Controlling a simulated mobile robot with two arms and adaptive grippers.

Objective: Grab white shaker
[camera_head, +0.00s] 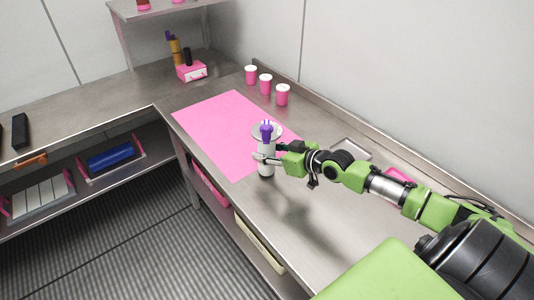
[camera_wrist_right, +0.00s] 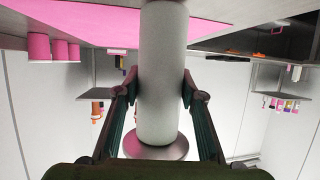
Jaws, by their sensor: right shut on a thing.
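The white shaker (camera_head: 266,168) is a pale cylinder near the pink mat's front edge, with a wide round rim and a purple part showing at its top. In the right wrist view the white shaker (camera_wrist_right: 160,85) fills the middle, with a round flange at one end. My right gripper (camera_head: 265,157) comes from the right and is shut around the shaker's body; its fingers press on both sides of it in the right wrist view. Whether the shaker touches the counter is unclear. My left gripper is not in view.
A pink mat (camera_head: 215,125) lies on the metal counter (camera_head: 250,200). Several pink cups with white lids (camera_head: 266,84) stand along the back wall. A pink box (camera_head: 191,72) with bottles stands in the far corner. A metal tray (camera_head: 351,149) lies behind my right arm.

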